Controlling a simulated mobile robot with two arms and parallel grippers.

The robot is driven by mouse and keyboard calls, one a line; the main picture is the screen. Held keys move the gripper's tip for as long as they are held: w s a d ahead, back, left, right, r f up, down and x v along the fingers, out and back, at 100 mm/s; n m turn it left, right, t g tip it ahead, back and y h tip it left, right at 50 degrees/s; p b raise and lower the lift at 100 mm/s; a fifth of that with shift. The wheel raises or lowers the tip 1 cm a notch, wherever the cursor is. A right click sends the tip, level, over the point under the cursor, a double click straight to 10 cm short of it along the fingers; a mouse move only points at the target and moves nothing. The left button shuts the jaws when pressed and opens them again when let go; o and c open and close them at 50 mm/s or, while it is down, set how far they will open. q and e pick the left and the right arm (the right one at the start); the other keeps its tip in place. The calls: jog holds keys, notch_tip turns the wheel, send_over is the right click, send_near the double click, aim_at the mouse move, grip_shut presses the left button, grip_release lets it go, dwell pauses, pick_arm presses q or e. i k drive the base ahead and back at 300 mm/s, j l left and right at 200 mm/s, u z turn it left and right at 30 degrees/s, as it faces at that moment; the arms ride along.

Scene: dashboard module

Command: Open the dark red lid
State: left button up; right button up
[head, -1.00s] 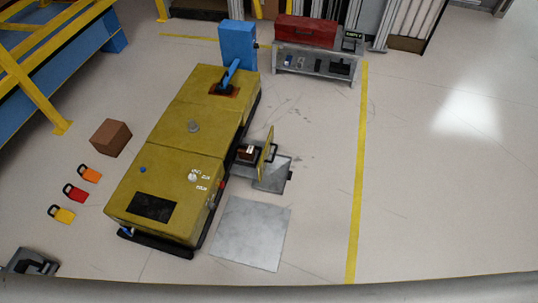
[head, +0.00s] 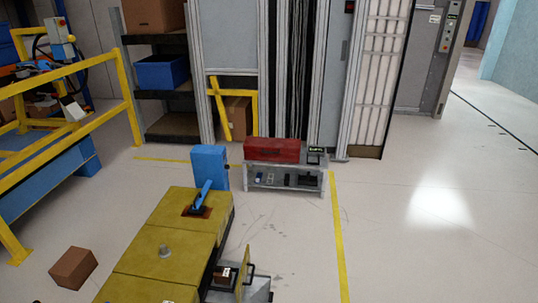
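A dark red toolbox with its lid (head: 272,149) sits on a grey metal bench (head: 284,182) near the middle of the head view. Its lid looks shut, though it is small at this distance. A small dark device with a green display (head: 314,153) stands at the right end of the bench. Neither of my grippers shows in the head view.
A long yellow machine (head: 157,250) with a blue upright box (head: 209,166) stands in front and left of the bench. A cardboard box (head: 74,268) lies on the floor at left. Yellow railings (head: 100,65) and shelves are behind. The floor at right is clear.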

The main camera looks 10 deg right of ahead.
aim_at(267, 145)
jog(key=z, duration=0.45)
jog(key=l+z, duration=0.1)
jog(key=z, duration=0.35)
jog(key=k+l+z, duration=0.1)
jog(key=z, duration=0.75)
jog(key=l+z, duration=0.15)
jog(key=z, duration=0.3)
jog(key=l+z, duration=0.1)
jog(key=z, duration=0.35)
jog(key=i+l+z, duration=0.25)
jog(key=i+l, duration=0.35)
jog(key=l, duration=0.3)
jog(key=i+l+z, duration=0.2)
jog(key=i+l, duration=0.5)
jog(key=i+j+u, duration=0.2)
jog(key=i+u, duration=0.15)
jog(key=u, duration=0.15)
jog(key=i+u, duration=0.75)
jog(key=u, duration=0.2)
jog(key=i+l+u, duration=0.3)
jog(key=u, duration=0.2)
jog(key=i+j+u, duration=0.25)
jog(key=i+u, duration=0.55)
jog(key=i, duration=0.2)
jog(key=i+u, duration=0.4)
jog(key=i, duration=0.15)
jog(key=i+l+u, duration=0.4)
jog(key=i+u, duration=0.5)
jog(key=i, duration=2.25)
